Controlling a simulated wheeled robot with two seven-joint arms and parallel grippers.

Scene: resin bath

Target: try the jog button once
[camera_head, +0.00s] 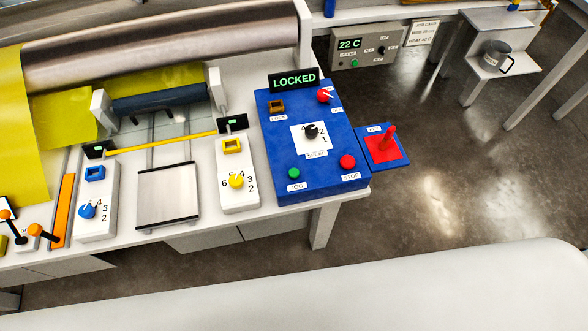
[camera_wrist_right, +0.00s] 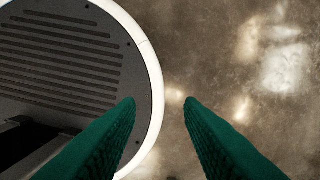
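The jog button is a small green button (camera_head: 294,173) at the lower left of the blue control panel (camera_head: 275,125) in the head view, with a JOG label under it. A dark display (camera_head: 294,79) at the panel's top reads LOCKED in green. A red stop button (camera_head: 348,162) sits to the right of the jog button. My right gripper (camera_wrist_right: 160,102) shows only in the right wrist view, its two green fingers apart with nothing between them, over the floor and away from the panel. My left gripper is not in view.
The panel also bears a black speed dial (camera_head: 311,131) and a red knob (camera_head: 324,96). A red lever (camera_head: 388,137) stands on a blue plate to its right. White modules with blue and yellow knobs stand left. Open floor (camera_head: 440,190) lies to the right.

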